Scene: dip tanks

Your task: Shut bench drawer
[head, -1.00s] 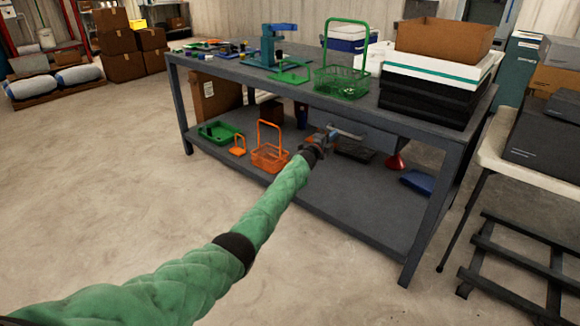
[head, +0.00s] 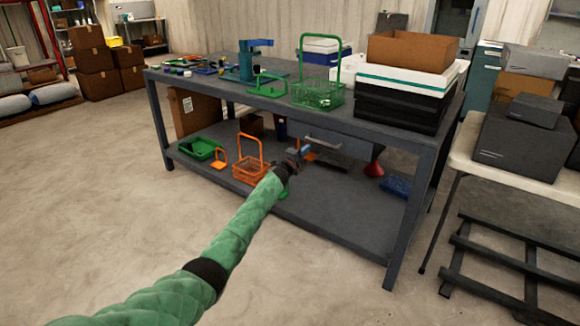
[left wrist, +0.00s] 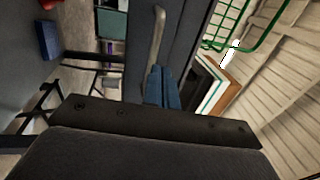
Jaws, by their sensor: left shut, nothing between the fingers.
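The grey bench drawer (head: 352,146) hangs under the right half of the bench top, with a pale bar handle (head: 324,142) on its front. I cannot tell how far out the drawer stands. My left gripper (head: 303,149) is at the left end of the handle, low in front of the drawer. In the left wrist view my blue fingers (left wrist: 162,88) are together with nothing between them, close by the end of the handle (left wrist: 157,35). Whether they touch the drawer front (left wrist: 181,45) is unclear. My right gripper is out of view.
The bench top (head: 225,88) carries a green basket (head: 318,94) and stacked boxes (head: 402,107). On the lower shelf (head: 325,213) are an orange basket (head: 250,171), a red funnel (head: 374,169) and a blue tray (head: 396,187). A side table (head: 475,160) stands right. The floor in front is clear.

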